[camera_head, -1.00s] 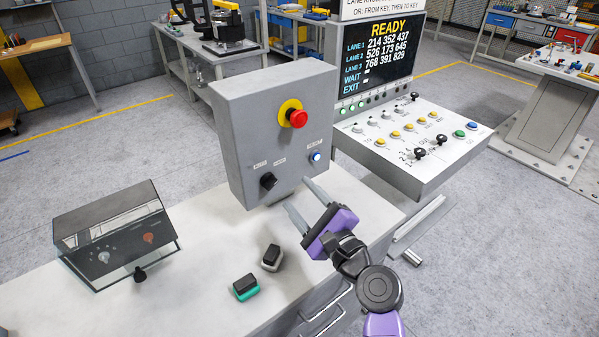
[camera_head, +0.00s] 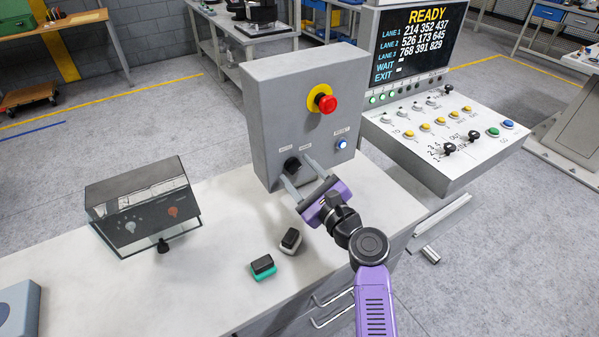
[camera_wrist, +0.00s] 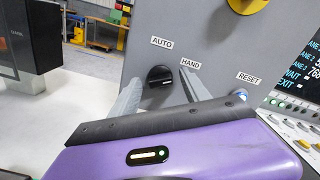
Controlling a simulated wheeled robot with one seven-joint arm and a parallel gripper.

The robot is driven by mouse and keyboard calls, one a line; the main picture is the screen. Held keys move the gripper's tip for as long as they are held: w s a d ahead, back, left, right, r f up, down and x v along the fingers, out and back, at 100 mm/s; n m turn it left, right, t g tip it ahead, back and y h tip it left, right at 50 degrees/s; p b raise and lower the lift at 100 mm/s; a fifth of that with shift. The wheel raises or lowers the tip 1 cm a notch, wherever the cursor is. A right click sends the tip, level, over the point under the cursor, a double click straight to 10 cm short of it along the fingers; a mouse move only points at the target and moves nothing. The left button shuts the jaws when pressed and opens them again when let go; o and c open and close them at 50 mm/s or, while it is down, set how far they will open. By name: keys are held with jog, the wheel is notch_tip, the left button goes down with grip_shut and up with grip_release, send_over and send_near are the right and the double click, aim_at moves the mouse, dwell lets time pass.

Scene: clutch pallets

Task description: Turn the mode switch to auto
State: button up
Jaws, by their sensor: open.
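The mode switch (camera_head: 292,165) is a black knob low on the front of the grey control box (camera_head: 262,115), below the AUTO and HAND labels. It also shows in the wrist view (camera_wrist: 160,76), where the AUTO label (camera_wrist: 162,42) is above it and the HAND label (camera_wrist: 190,65) to its right. In the wrist view its pale mark points right, toward HAND. My gripper (camera_head: 298,173) is open in front of the box, its two grey fingers pointing at the panel. In the wrist view the fingers lie on either side of the knob; I cannot tell whether they touch it.
A red emergency button (camera_head: 326,103) on a yellow ring and a lit blue reset button (camera_head: 342,144) share the panel. A clear-covered box (camera_head: 145,205) stands left on the bench. Two small black-topped blocks, one green-based (camera_head: 262,267), lie nearby. A sloped console (camera_head: 445,135) stands right.

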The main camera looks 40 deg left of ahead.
jog(key=shift+a, duration=0.15)
grip_shut()
jog(key=shift+f+n+b, duration=0.1)
jog(key=shift+n+b, duration=0.2)
jog(key=shift+b, duration=0.05)
jog(key=shift+f+n+b, duration=0.15)
jog(key=shift+n+b, duration=0.75)
jog(key=shift+b, duration=0.1)
jog(key=n+b, duration=0.4)
jog(key=shift+f+b, duration=0.15)
jog(key=shift+b, duration=0.15)
jog(key=n+b, duration=0.2)
jog(key=n, duration=0.1)
jog(key=shift+n+b, duration=1.2)
jog(key=shift+b, duration=0.2)
